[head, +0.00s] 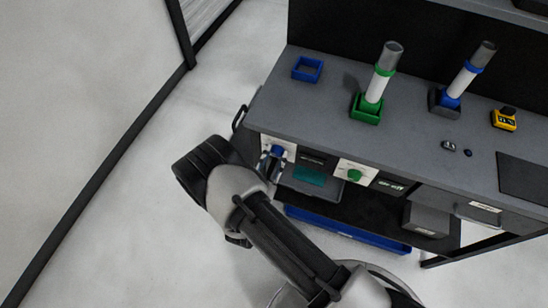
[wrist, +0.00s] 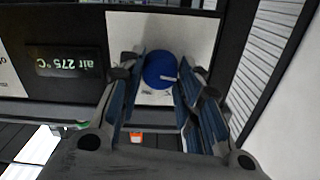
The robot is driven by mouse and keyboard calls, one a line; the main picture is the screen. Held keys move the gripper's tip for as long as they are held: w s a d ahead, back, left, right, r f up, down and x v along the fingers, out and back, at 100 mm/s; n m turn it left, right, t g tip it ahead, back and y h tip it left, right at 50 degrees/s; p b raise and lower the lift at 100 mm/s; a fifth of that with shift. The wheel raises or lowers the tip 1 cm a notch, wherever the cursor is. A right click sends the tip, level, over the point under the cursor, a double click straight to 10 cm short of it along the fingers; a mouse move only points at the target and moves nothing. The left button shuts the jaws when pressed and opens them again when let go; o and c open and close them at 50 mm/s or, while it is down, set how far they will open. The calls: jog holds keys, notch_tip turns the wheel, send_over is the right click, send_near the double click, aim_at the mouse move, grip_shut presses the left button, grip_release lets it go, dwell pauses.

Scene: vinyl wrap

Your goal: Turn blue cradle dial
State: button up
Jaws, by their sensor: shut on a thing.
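The blue dial (head: 278,151) sits on a white panel at the left end of the bench front. In the wrist view the round blue dial (wrist: 160,70) faces me, with a pale pointer mark running toward the right of the picture. My gripper (head: 269,163) is at the dial, shut on it. In the wrist view the fingers of my gripper (wrist: 162,82) stand on either side of the dial. In the head view my gripper partly covers the dial.
A dark display (wrist: 65,62) reads "air 275 °C" beside the dial. A green dial (head: 354,175) is farther right. On the bench are an empty blue square cradle (head: 308,69), a green cradle (head: 367,108) with a white roll and a yellow device (head: 504,119). Open floor lies left.

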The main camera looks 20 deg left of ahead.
jog(key=shift+n, duration=0.9)
jog(key=o, duration=1.1)
jog(key=s, duration=1.2)
jog(key=shift+a, duration=0.45)
jog(key=shift+w+r, duration=0.1)
